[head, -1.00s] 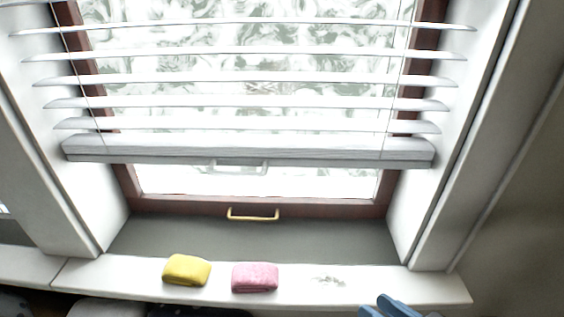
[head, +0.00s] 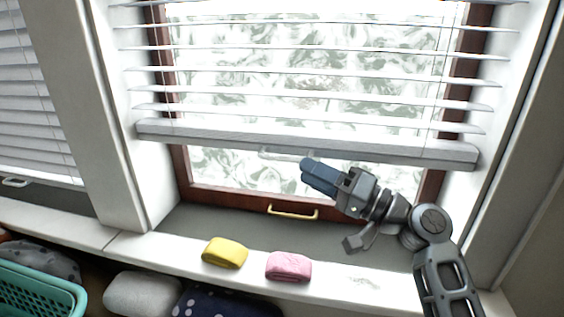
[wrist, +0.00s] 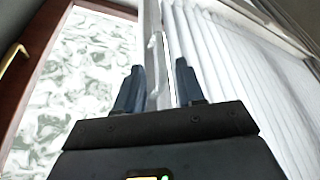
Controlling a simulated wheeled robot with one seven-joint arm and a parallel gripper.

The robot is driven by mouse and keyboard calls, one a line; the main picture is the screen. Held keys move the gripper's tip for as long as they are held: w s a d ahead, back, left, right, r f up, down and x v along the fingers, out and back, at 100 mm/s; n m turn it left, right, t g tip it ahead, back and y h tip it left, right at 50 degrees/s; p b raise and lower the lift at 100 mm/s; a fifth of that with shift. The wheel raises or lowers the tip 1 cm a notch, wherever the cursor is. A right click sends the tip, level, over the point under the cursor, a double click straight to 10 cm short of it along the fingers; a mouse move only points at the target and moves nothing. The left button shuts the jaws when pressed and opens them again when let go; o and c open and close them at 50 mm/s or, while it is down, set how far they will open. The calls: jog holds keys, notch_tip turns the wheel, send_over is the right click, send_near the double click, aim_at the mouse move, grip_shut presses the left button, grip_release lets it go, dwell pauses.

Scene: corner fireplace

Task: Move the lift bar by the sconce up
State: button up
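A white blind hangs over the window, with a thick bottom rail (head: 400,149). A pale lift bar (head: 265,153) shows under the rail, partly hidden by my gripper. My gripper (head: 308,170) is just below the rail at this bar, its blue fingers pointing left. In the wrist view the two fingers of my gripper (wrist: 158,80) are apart, and the bottom rail (wrist: 151,30) with a pale bar (wrist: 160,62) shows between and beyond them. I cannot tell whether they touch. No sconce is in view.
A second, lower blind (head: 35,110) at the left has its own lift bar (head: 14,182). A brass window handle (head: 293,212) is below my gripper. A yellow cloth (head: 225,252) and a pink cloth (head: 288,267) lie on the sill (head: 150,247). A teal basket (head: 40,290) stands lower left.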

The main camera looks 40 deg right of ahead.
aim_at(283, 159)
jog(key=shift+p+x, duration=0.6)
jog(key=shift+x, duration=3)
jog(key=shift+c, duration=0.5)
grip_shut()
